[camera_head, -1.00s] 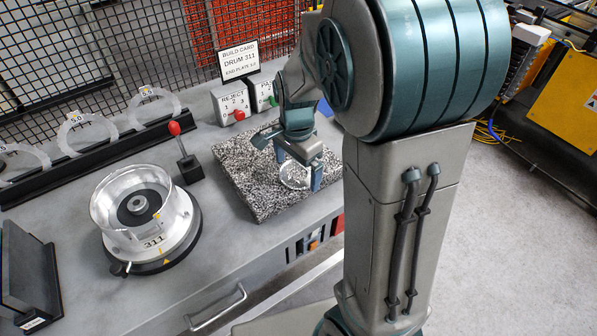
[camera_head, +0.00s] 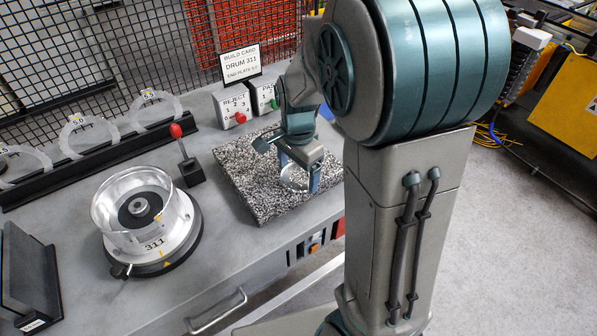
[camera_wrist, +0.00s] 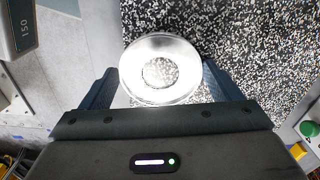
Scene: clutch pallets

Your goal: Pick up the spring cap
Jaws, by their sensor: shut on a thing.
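The spring cap (camera_wrist: 160,47) is a shiny, round metal piece with a hole or recess at its centre, through which speckled grey shows. In the wrist view it sits between the two fingers of my gripper (camera_wrist: 160,88), one at each side. In the head view my gripper (camera_head: 298,178) is over the speckled granite slab (camera_head: 250,200), shut on the cap (camera_head: 292,184). The fingers and arm partly hide the cap there. I cannot tell whether the cap touches the slab.
A drum marked 311 (camera_head: 152,237) stands on the bench at left, with a red-knobbed lever (camera_head: 187,160) behind it. A rack (camera_head: 100,155) holds several clear rings. Reject and pass boxes (camera_head: 234,104) and a build card (camera_head: 240,64) stand behind the slab.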

